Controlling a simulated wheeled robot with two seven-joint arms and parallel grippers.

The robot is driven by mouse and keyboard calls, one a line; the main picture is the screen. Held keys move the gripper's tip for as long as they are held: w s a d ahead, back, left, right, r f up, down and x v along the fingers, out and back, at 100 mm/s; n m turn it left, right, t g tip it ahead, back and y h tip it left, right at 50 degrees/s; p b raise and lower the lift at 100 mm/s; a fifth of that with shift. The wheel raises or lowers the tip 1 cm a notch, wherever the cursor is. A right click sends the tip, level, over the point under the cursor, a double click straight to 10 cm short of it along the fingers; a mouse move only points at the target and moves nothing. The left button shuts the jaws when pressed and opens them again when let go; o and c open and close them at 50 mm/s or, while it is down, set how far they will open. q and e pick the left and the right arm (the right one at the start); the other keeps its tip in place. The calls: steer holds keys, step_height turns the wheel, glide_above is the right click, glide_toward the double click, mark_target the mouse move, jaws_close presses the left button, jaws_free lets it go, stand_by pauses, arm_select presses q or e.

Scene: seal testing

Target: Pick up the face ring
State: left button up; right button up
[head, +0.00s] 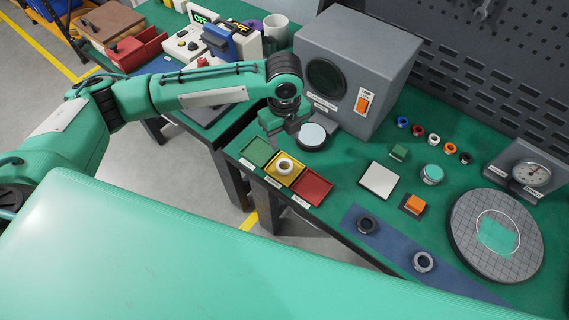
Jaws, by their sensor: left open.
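Several rings show, and I cannot tell for sure which is the face ring. A white ring (285,166) lies in the yellow tray (271,171). A black ring (367,225) and a grey ring (423,262) lie on the blue mat (395,247) at the front of the table. My left gripper (281,131) is open and points down above the back of the trays, beside a round pale-topped disc (312,135). It is apart from all these rings, and its fingertips are partly hidden. My right gripper is not in view.
A grey box (350,60) with an orange switch stands behind the gripper. A green tray (257,152) and red tray (312,187) flank the yellow one. A white square plate (379,180), small blocks and a round gridded plate (465,250) lie to the right.

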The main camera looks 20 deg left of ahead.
arm_select(q)
steer(key=p, duration=0.1)
glide_above(284, 169)
step_height(284, 169, down, 8)
steer(key=shift+f, duration=0.2)
steer(key=shift+w+f+p, duration=0.1)
steer(key=shift+f+p, duration=0.95)
steer(key=shift+f, duration=1.6)
steer(key=c, duration=0.6)
